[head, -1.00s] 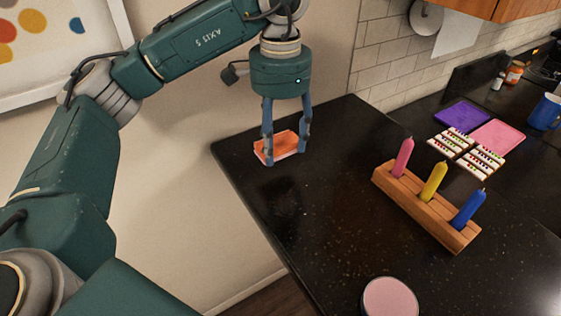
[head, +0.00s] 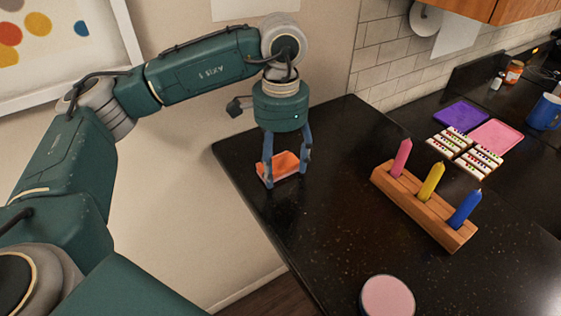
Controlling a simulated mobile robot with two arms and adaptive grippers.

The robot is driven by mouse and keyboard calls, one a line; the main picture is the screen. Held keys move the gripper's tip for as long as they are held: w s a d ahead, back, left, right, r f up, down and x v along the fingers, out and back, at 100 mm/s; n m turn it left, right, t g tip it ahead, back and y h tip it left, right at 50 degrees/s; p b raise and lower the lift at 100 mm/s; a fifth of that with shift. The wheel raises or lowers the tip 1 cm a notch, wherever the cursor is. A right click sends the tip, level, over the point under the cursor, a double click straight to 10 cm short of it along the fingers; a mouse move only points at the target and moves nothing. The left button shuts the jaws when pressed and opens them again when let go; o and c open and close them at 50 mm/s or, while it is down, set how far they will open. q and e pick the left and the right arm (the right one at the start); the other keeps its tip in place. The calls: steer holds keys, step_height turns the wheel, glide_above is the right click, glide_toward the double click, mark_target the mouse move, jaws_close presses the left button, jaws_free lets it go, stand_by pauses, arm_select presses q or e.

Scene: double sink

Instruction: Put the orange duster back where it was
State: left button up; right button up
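The orange duster (head: 284,164) is a small flat orange piece with a paler edge, near the left corner of the black counter (head: 330,230). My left gripper (head: 286,182) points down with one finger on either side of the duster and is shut on it. Part of the duster is hidden by the fingers. I cannot tell whether it touches the counter or hangs just above it. My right gripper is not in view.
A wooden holder (head: 432,222) with pink, yellow and blue candle-like sticks stands to the right. A pink-topped round object (head: 387,297) is at the front. Purple (head: 460,116) and pink (head: 497,135) mats lie farther back. Counter between duster and holder is clear.

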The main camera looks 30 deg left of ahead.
mark_target(281, 166)
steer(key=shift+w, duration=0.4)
arm_select(q)
steer(key=shift+r, duration=0.1)
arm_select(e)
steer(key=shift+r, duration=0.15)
arm_select(q)
steer(key=shift+r, duration=0.2)
step_height(281, 166, up, 4)
steer(key=shift+w+r+b, duration=0.1)
steer(key=shift+r+b, duration=0.05)
steer(key=shift+b, duration=0.7)
step_height(281, 166, up, 7)
steer(key=shift+r, duration=0.2)
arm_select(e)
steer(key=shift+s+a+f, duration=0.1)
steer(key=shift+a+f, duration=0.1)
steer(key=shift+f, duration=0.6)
